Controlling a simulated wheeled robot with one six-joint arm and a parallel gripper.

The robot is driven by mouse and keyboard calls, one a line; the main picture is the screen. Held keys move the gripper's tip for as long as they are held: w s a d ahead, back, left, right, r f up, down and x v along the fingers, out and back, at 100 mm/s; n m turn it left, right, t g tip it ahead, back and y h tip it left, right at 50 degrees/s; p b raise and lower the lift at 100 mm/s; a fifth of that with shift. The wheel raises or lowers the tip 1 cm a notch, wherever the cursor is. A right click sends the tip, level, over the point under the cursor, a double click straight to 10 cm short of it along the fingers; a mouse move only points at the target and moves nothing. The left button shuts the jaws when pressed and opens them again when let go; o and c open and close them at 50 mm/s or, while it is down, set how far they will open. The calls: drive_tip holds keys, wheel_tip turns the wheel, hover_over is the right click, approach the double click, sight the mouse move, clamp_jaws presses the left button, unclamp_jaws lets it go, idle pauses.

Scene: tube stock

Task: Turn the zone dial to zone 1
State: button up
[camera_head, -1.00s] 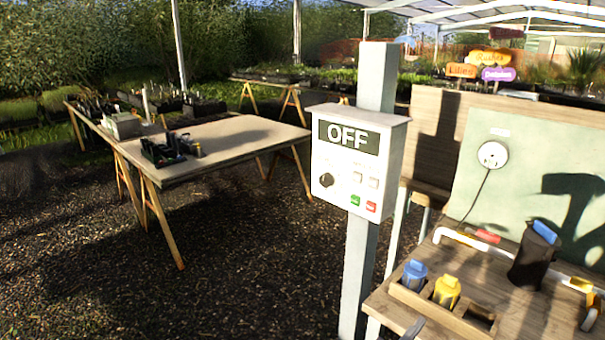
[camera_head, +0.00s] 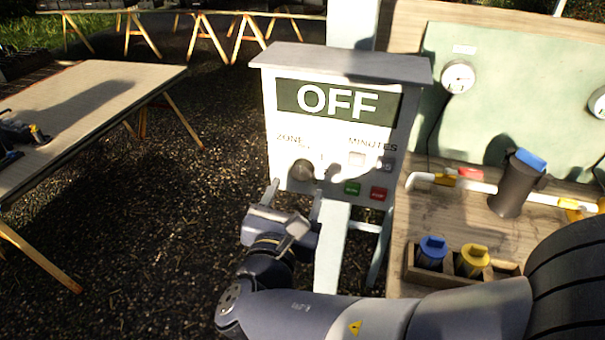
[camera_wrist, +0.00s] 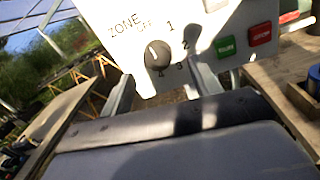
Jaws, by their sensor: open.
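The white control box (camera_head: 345,100) on a post shows OFF on its dark display. Its round zone dial (camera_head: 303,170) is at the lower left of the panel, under the word ZONE. In the wrist view the dial (camera_wrist: 157,54) has a pale mark pointing up toward OFF, with 1 to the upper right and other numbers below. My gripper (camera_head: 296,190) is open just in front of and below the dial. In the wrist view its two fingers (camera_wrist: 163,92) stand apart below the dial. They do not appear to touch it.
A green button (camera_head: 352,188) and a red button (camera_head: 378,193) sit right of the dial, below the minutes controls. A wooden bench (camera_head: 455,225) at right holds blue-capped and yellow-capped containers and a dark cylinder. A table (camera_head: 90,115) stands at left, with open gravel between.

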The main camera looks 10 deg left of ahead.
sight(301, 176)
drive_tip(key=shift+w+p, duration=0.3)
drive_tip(key=shift+w, duration=2.3)
drive_tip(key=c, duration=1)
drive_tip(key=shift+f+b, duration=0.1)
drive_tip(key=shift+b, duration=0.35)
